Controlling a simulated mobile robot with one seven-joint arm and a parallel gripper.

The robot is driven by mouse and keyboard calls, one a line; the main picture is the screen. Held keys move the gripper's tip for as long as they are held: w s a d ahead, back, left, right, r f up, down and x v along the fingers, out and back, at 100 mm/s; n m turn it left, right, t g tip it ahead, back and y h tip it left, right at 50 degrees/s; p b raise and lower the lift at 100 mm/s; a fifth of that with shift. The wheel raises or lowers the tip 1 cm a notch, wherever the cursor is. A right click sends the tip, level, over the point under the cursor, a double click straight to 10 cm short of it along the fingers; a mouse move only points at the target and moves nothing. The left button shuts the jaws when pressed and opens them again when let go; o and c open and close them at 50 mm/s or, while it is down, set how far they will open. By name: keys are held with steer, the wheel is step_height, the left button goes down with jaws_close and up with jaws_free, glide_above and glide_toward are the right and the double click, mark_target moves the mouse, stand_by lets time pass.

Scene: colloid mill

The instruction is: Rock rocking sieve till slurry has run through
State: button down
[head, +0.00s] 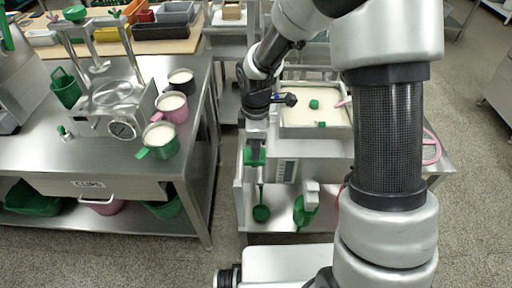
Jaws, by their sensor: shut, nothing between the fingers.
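A shallow metal-rimmed tray (282,125), which looks like the rocking sieve, sits on a metal stand right of centre. It holds pale, cream-coloured slurry (300,98) with a green knob (314,104) in the middle and a small green piece near the front. My gripper (256,138) points down just left of the tray, above a green part at the stand's left edge. It is shut and empty. Its fingertips are small, and I cannot tell whether they touch the green part.
The left steel table (196,135) carries black, pink and green jugs (160,140) of pale liquid and a metal press (120,105). A green ladle (261,213) hangs below my gripper. A pink-rimmed item (431,148) is at right. Floor shows between the table and stand.

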mark_target(256, 167)
steer(key=shift+t, duration=0.7)
steer(key=f+b, duration=0.2)
steer(key=s+f+b, duration=0.1)
steer(key=f+b, duration=0.2)
steer(key=shift+b, duration=0.35)
steer(key=shift+f, duration=0.45)
steer(key=shift+s+f, duration=0.25)
steer(key=shift+s, duration=0.05)
step_height(256, 167, up, 5)
steer(key=p, duration=0.3)
steer(key=shift+a+f, duration=0.15)
step_height(256, 167, up, 10)
steer(key=s+p, duration=0.2)
steer(key=p, duration=0.1)
steer(key=shift+r, duration=0.25)
